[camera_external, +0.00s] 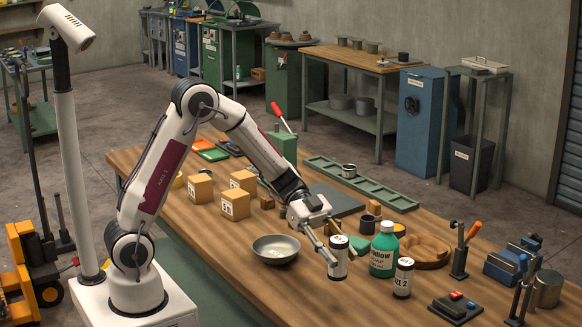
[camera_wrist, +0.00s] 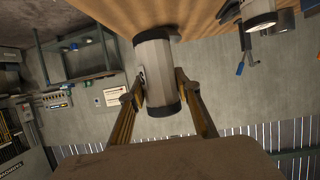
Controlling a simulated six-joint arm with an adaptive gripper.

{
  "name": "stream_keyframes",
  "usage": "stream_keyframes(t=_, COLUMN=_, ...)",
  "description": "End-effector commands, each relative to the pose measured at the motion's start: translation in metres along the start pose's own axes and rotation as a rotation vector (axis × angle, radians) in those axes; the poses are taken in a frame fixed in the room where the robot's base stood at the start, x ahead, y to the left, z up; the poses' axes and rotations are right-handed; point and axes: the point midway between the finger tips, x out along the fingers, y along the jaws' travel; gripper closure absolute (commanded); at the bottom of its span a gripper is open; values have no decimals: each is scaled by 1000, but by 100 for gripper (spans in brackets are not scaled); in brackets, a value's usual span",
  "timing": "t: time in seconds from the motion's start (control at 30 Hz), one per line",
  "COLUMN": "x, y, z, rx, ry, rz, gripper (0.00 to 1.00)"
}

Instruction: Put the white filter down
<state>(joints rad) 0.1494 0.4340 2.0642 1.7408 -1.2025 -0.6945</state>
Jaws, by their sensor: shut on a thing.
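The white filter (camera_external: 338,262), a white cylinder with dark end caps, is held by my gripper (camera_external: 330,247). It looks upright near the table's front side, left of the green bottle. In the wrist view, the filter (camera_wrist: 155,75) stands between the two fingers of my gripper (camera_wrist: 160,92), which are shut on its sides. I cannot tell whether its base touches the wooden table (camera_external: 215,235).
A metal bowl (camera_external: 276,249) lies to the left of the filter. A green bottle (camera_external: 384,252) and a similar white can (camera_external: 403,279) stand close on the right. Several cardboard boxes (camera_external: 236,204) stand behind the bowl. The table front below the filter is clear.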

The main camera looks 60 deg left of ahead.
Motion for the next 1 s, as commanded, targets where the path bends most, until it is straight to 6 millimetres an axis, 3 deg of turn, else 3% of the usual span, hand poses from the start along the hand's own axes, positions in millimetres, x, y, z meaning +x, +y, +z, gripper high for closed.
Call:
stream_keyframes(t=0.57, x=-9, y=-4, z=3, rx=-5, ry=0, rz=-14, gripper=91)
stream_keyframes(t=0.77, x=-34, y=-12, z=12, rx=-18, ry=0, rz=-51, gripper=91)
stream_keyframes(t=1.0, x=-79, y=-23, z=27, rx=-42, ry=0, rz=-112, gripper=91)
